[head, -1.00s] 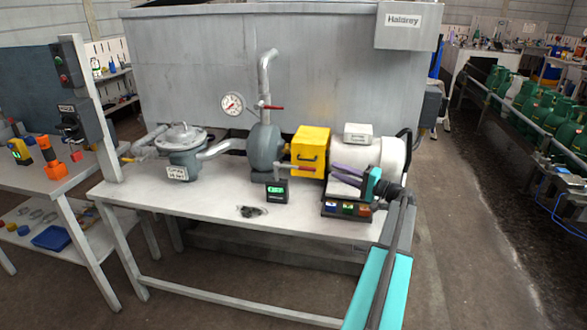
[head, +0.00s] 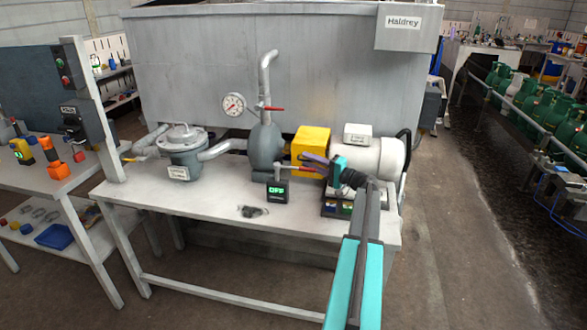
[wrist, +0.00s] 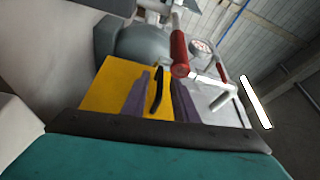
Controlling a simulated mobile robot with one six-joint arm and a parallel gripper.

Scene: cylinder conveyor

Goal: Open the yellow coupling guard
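The yellow coupling guard (head: 313,138) stands on the bench between the pump body and the white motor. It appears closed. It also shows in the wrist view (wrist: 103,88). Its black handle (wrist: 157,92) lies between the two purple fingers of my gripper (wrist: 161,78) in that view. The fingers are apart, with gaps visible beside the handle. In the head view my gripper (head: 307,163) is in front of the guard and hides the handle. I cannot tell whether the fingers reach past the handle.
The grey pump (head: 265,146) is left of the guard and the white motor (head: 385,157) right of it. A red-handled lever (wrist: 178,55) is close to the guard in the wrist view. A display reading OFF (head: 277,191) stands on the bench (head: 200,199), whose front left is fairly clear.

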